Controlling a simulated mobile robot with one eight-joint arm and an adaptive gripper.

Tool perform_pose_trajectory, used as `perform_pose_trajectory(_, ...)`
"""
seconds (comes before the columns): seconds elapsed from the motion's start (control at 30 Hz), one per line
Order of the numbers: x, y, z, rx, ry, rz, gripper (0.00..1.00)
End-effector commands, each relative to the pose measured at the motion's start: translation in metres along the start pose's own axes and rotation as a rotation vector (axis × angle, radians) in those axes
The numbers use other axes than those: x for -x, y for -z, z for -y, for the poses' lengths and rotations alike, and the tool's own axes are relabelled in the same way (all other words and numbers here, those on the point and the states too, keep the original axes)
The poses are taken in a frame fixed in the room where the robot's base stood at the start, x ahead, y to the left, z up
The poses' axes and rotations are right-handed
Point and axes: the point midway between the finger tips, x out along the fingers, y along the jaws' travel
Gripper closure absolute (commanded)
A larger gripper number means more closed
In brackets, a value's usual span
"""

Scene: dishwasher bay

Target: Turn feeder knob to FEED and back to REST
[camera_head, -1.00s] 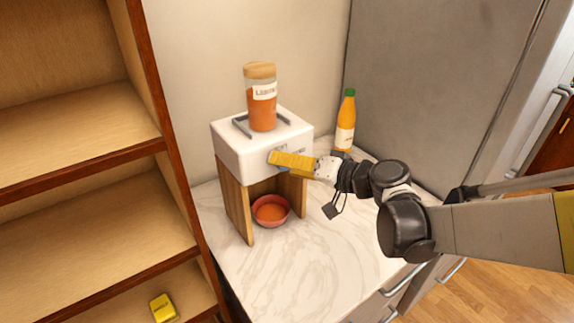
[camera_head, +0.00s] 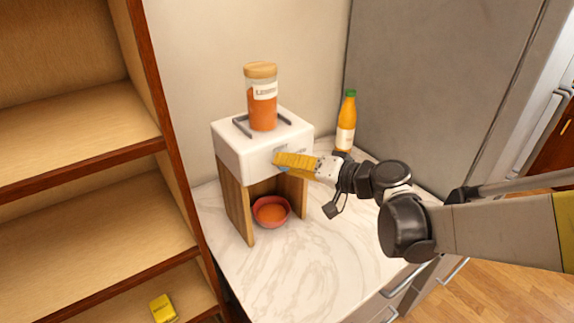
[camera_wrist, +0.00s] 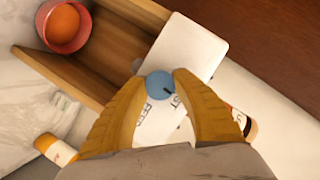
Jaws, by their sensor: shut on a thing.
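The feeder (camera_head: 232,153) is a white box on wooden legs, standing on the counter. A jar of orange contents (camera_head: 262,112) with a wooden lid stands on top. The blue knob (camera_wrist: 157,86) is on its front face, between the yellow fingertips of my gripper (camera_wrist: 159,82), which is shut on it. A short dark mark on the knob's rim points toward the partly hidden label ending in "ST". The "FEED" label (camera_wrist: 150,113) is close by. In the head view my gripper (camera_head: 278,163) covers most of the knob.
A red bowl (camera_head: 260,222) with orange contents sits under the feeder. An orange bottle (camera_head: 345,125) with a green cap stands behind my wrist at the right. A wooden shelf (camera_head: 90,262) holding a yellow box (camera_head: 163,309) borders the left. The front marble counter (camera_head: 320,270) is clear.

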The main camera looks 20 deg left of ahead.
Motion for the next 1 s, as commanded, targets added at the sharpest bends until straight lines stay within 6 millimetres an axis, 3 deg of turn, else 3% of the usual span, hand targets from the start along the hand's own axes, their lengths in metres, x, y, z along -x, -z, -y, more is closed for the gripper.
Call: perform_pose_trajectory(1.0,-0.0015,-0.0022,-0.0027,-0.821,0.341,0.001,0.97)
